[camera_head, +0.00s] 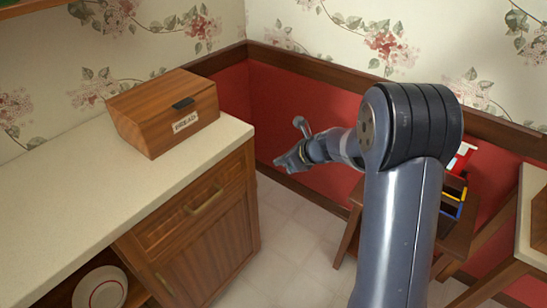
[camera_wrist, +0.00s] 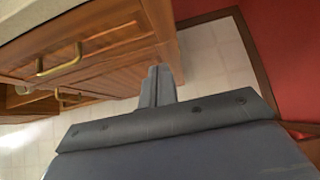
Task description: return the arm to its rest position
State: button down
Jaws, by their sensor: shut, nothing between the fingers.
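My arm rises through the right of the head view and bends over toward the left. My gripper (camera_head: 281,162) hangs in the open space to the right of the wooden cabinet (camera_head: 200,225), in front of the red wall panel. In the wrist view the two fingers of my gripper (camera_wrist: 158,72) lie together, shut and empty. They point toward the cabinet front (camera_wrist: 100,62), and I see no contact with it.
A wooden bread box (camera_head: 165,110) stands on the cream counter (camera_head: 60,200). A plate (camera_head: 100,288) sits on an open shelf below. A small wooden stand (camera_head: 455,240) with colourful items is partly behind my arm. The tiled floor (camera_head: 295,240) between is clear.

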jog(key=shift+s+d+r, duration=0.1)
dwell(0.3)
send_near(248, 162)
notch_tip(248, 162, down, 4)
jog(key=w+a, duration=0.2)
jog(key=shift+w+a, duration=0.1)
jog(key=shift+a, duration=0.3)
jog(key=shift+w+a, duration=0.4)
